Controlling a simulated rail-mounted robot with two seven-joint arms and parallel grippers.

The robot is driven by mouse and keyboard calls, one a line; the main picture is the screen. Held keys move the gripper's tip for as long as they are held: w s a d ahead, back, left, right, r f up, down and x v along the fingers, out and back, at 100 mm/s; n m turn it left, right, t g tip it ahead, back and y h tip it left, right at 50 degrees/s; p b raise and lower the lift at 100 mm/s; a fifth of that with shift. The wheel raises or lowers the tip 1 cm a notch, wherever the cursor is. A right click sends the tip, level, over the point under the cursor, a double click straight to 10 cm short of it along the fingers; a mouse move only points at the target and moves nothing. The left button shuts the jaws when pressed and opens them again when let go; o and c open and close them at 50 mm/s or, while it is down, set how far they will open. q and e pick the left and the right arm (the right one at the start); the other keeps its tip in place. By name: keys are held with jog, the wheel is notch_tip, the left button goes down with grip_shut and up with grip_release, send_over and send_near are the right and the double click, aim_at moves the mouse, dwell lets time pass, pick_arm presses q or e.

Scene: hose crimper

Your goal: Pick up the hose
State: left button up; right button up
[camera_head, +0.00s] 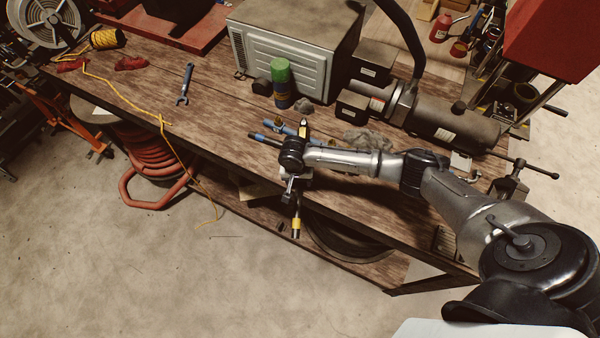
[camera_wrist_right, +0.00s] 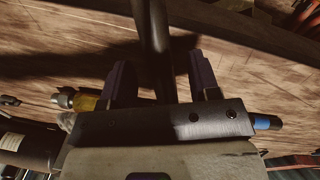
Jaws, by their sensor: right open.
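A dark, thin hose (camera_wrist_right: 158,45) runs between the two fingers of my right gripper (camera_wrist_right: 161,85) in the right wrist view. The fingers are open, one on each side of it, with visible gaps. The hose's lower part is hidden behind the gripper body. In the head view my right gripper (camera_head: 290,185) points down at the front edge of the workbench (camera_head: 225,130). A dark rod-like piece with a yellow band (camera_head: 296,222) sticks out past that edge below the gripper; it appears to be the hose's end. My left gripper is not in view.
Blue-ended tools (camera_head: 270,125) lie just behind the gripper. A green-capped can (camera_head: 281,85), a grey metal box (camera_head: 295,50) and a dark motor-like cylinder (camera_head: 440,122) stand farther back. A blue wrench (camera_head: 185,85) and yellow rope (camera_head: 130,98) lie left. The bench's left-middle is mostly clear.

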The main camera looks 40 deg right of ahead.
jog(key=shift+c, duration=0.3)
grip_shut()
jog(key=shift+r, duration=0.1)
